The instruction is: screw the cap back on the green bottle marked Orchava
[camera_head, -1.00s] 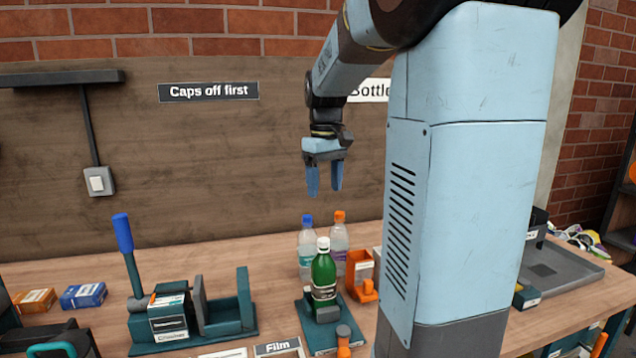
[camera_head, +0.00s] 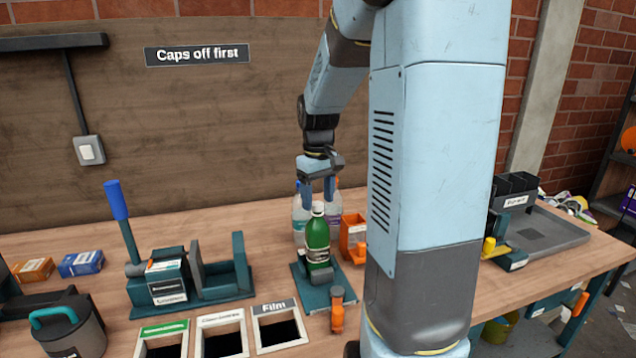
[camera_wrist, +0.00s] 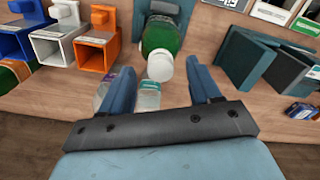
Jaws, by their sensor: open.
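The green bottle (camera_head: 318,236) stands upright in a teal fixture (camera_head: 313,294) on the bench. A white cap (camera_head: 318,207) sits on top of its neck; I cannot tell how tight it is. The wrist view also shows the green bottle (camera_wrist: 161,34) and the white cap (camera_wrist: 160,66). My gripper (camera_head: 318,190) points down just above the cap, open and empty. In the wrist view the cap shows between the two spread fingers of my gripper (camera_wrist: 160,76), with no visible contact. The name on the label is too small to read.
Two clear bottles stand close behind: one blue-capped (camera_head: 300,218), one largely hidden. An orange holder (camera_head: 354,232) is right of the green bottle. An orange clamp handle (camera_head: 337,312) stands in front. A teal press with a blue lever (camera_head: 117,200) is left; sorting openings (camera_head: 275,309) lie in front.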

